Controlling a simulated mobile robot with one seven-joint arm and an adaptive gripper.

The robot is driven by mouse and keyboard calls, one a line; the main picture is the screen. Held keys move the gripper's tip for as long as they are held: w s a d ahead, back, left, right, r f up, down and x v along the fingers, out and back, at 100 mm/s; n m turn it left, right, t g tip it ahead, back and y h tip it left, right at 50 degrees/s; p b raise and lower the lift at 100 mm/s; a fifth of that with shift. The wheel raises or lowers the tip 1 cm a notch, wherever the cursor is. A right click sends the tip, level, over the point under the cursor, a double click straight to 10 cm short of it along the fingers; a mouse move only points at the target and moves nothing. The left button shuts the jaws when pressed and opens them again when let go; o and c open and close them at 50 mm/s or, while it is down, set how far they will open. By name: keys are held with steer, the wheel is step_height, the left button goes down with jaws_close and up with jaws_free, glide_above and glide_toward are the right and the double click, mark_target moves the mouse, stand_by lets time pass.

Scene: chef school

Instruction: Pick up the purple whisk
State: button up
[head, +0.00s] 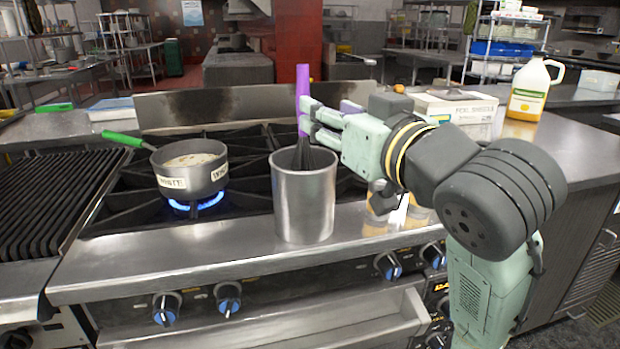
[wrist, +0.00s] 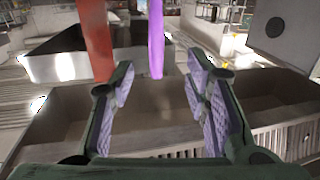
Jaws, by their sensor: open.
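The purple whisk (head: 303,92) stands upright in a metal canister (head: 303,206) on the front ledge of the stove, its dark wires (head: 303,157) partly down inside. Its purple handle also shows in the wrist view (wrist: 156,40), at the top centre between the fingers. My gripper (head: 306,117) is at the handle in the head view, coming from the right above the canister rim. In the wrist view my gripper (wrist: 160,92) is open, with clear gaps between the handle and both finger pads. The handle's exact depth between the fingertips is hard to tell.
A pot (head: 189,169) with a green handle sits over a lit blue flame, left of the canister. A white box (head: 452,112) and a yellow-labelled jug (head: 532,90) stand on the counter at right. Knobs line the stove front.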

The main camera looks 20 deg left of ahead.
steer(key=p+x, duration=0.1)
steer(key=x, duration=0.2)
steer(key=p+x, duration=0.1)
steer(key=x, duration=0.3)
steer(key=p+x, duration=0.1)
steer(key=x, duration=0.2)
steer(key=shift+w+f, duration=0.25)
steer(key=shift+w, duration=0.2)
steer(key=shift+c, duration=0.2)
jaws_close()
